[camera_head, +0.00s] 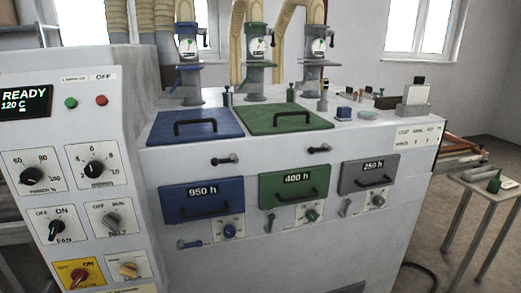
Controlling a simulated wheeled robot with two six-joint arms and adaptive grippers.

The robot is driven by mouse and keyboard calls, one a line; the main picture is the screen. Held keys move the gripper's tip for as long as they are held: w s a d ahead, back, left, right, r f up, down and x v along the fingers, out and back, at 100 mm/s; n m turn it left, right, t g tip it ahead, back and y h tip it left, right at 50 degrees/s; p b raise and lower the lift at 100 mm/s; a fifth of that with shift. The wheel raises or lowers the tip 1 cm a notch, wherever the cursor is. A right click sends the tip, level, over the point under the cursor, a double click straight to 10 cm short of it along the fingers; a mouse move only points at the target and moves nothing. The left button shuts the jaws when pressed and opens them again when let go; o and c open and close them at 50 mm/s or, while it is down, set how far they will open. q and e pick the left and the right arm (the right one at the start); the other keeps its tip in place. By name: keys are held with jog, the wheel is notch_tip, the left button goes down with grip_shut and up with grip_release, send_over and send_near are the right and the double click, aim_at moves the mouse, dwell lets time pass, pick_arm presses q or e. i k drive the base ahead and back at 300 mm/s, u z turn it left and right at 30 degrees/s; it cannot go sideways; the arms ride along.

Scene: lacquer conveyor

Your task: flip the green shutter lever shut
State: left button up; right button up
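The green lever (269,222) is on the front of the white machine, below the left part of the green 400 h panel (294,187). It stands roughly upright, left of a small dial plate with a green knob (311,215). Another small green upright piece (290,92) stands on the machine top behind the green lid (291,118); I cannot tell what it is. Neither of my grippers is in view.
A blue lever (190,244) lies about level under the blue 950 h panel (202,200). A grey lever (345,208) stands tilted under the grey 250 h panel (369,176). The control cabinet (96,140) juts forward at left. A small table (482,184) stands right.

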aim_at(268, 227)
jog(key=u, duration=0.4)
jog(key=i, duration=0.35)
jog(key=z, duration=1.6)
